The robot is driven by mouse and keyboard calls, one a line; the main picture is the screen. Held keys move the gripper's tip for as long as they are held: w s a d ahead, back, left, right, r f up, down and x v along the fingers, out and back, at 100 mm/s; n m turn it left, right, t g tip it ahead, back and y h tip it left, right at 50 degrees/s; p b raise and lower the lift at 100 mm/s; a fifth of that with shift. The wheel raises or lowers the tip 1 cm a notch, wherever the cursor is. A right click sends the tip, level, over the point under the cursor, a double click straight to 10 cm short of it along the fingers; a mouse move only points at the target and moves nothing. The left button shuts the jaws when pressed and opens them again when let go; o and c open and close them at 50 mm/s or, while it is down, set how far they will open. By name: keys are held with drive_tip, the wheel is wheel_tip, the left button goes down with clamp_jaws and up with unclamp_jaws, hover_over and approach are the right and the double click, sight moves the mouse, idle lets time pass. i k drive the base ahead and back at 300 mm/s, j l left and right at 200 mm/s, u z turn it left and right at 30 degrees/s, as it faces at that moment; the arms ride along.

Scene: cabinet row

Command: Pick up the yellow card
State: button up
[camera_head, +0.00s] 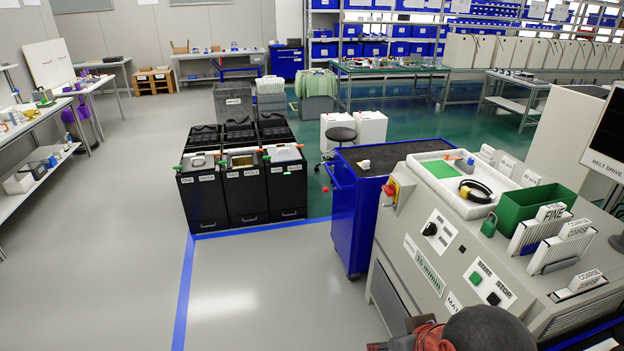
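I cannot make out a yellow card for certain. A dull yellowish patch (243,160) shows in the open top of the middle black bin (246,195), but it is too small to tell what it is. Yellow also shows on an ear-muff-like item (475,190) in the white tray (488,208) and around a red button (391,189) on the grey machine. My gripper's fingers are not in view. A dark rounded shape and reddish parts at the bottom edge are cut off.
A blue cart (355,215) with a black top stands between the bins and the grey machine (425,255). A green box (535,210) sits on the machine. White tables (88,88) line the left. The grey floor (115,215) is open left of the bins.

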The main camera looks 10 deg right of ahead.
sight(365, 165)
drive_tip(key=i+l+z, duration=0.3)
drive_tip(key=i, duration=0.25)
drive_tip(key=i+j, duration=0.2)
drive_tip(key=i, duration=0.35)
drive_tip(key=i+j+z, duration=0.1)
drive_tip(key=i+j, duration=0.15)
drive_tip(key=i, duration=0.25)
drive_tip(key=i+j, duration=0.25)
drive_tip(key=i, duration=0.25)
drive_tip(key=i+j+z, duration=0.1)
drive_tip(key=i+j, duration=0.15)
drive_tip(key=i, duration=0.3)
drive_tip(key=i+j, duration=0.3)
drive_tip(key=i, duration=0.2)
drive_tip(key=i+j, duration=0.3)
drive_tip(key=i, duration=0.2)
drive_tip(key=l+z, duration=0.05)
